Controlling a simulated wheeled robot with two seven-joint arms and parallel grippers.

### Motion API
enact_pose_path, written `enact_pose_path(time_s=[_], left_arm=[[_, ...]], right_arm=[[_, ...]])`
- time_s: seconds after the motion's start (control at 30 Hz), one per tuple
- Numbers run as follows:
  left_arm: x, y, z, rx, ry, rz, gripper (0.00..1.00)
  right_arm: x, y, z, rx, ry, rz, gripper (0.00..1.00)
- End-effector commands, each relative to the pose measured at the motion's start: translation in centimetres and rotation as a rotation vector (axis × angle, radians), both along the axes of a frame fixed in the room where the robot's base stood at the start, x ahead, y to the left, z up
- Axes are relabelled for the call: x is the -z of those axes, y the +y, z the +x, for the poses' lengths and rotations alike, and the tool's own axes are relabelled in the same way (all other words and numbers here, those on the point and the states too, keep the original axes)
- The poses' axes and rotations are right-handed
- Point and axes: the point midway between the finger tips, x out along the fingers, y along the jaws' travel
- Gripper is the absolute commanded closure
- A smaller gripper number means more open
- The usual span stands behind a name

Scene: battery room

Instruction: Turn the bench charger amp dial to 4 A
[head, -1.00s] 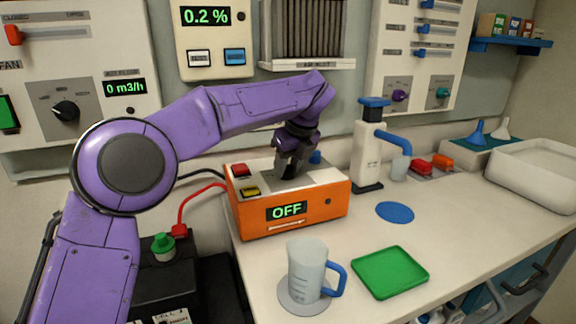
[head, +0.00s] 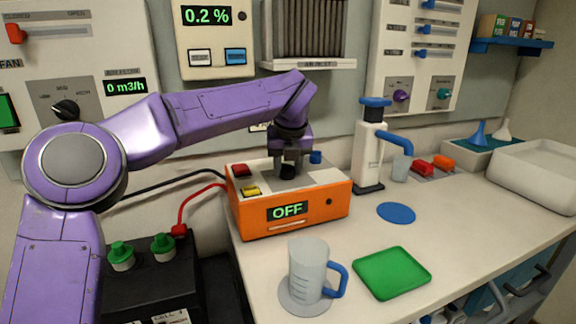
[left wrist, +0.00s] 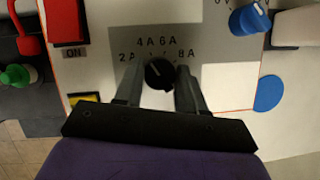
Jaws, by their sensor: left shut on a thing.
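The bench charger (head: 290,208) is an orange box with a light top on the bench, its front display (head: 287,211) reading OFF. The black amp dial (left wrist: 160,74) is on its top, with 2 A, 4 A, 6 A and 8 A printed in an arc. A faint pale mark on the dial seems to lean to the upper left, toward the 2 A to 4 A side; its exact setting is hard to tell. My left gripper (head: 288,170) points down from above and is shut on the dial, one finger each side in the left wrist view (left wrist: 157,82). My right gripper is not in view.
On the charger top are a red button (head: 241,170), a yellow button (head: 251,190) and a blue knob (head: 316,157). A jug (head: 308,270), a green tray (head: 392,273) and a pump bottle (head: 370,150) stand nearby. Red and black cables run left of the charger.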

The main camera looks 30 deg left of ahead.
Motion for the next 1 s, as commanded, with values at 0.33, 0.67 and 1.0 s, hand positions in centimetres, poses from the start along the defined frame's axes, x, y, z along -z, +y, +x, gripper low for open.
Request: enact_pose_path(time_s=[0.33,0.67,1.0], left_arm=[[-0.16,0.08,-0.04,0.170,-0.002,-0.001,0.91],[-0.11,0.11,-0.03,0.212,-0.002,0.001,0.91],[-0.10,0.11,-0.03,0.211,-0.002,0.001,0.41]], right_arm=[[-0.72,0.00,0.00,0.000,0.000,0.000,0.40],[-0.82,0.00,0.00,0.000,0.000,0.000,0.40],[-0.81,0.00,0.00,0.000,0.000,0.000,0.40]])
